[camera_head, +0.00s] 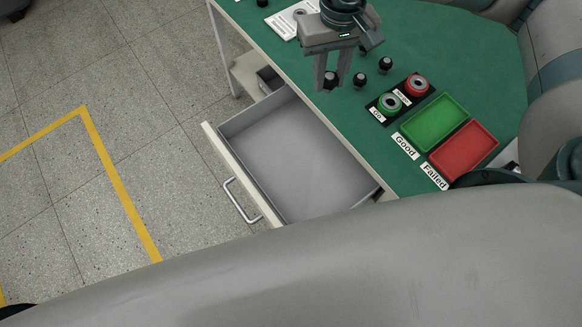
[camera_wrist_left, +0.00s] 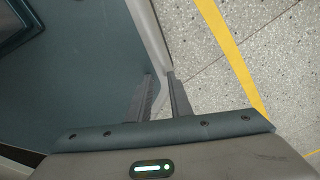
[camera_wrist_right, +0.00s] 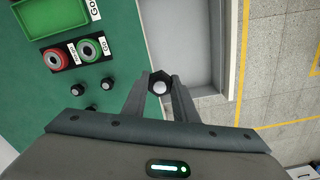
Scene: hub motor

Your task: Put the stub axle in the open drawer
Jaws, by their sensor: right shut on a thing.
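My right gripper (camera_head: 333,84) is shut on a stub axle (camera_head: 330,80), a small dark piece with a pale round end, also seen between the fingertips in the right wrist view (camera_wrist_right: 160,87). It is above the green bench top near the bench's drawer-side edge. The open drawer (camera_head: 232,172) is pulled out below that edge; its grey inside looks empty. In the right wrist view the drawer (camera_wrist_right: 222,50) lies right of the held axle. My left gripper (camera_wrist_left: 160,75) shows only in its wrist view, with a narrow gap between its fingers and nothing seen in it.
Several similar dark pieces (camera_head: 386,64) stand on the bench. Red and green buttons (camera_head: 416,85), a green tray (camera_head: 433,124) and a red tray (camera_head: 464,151) are at its right. A drawer handle (camera_head: 240,203) juts outward. The floor left is clear, with yellow lines (camera_head: 115,180).

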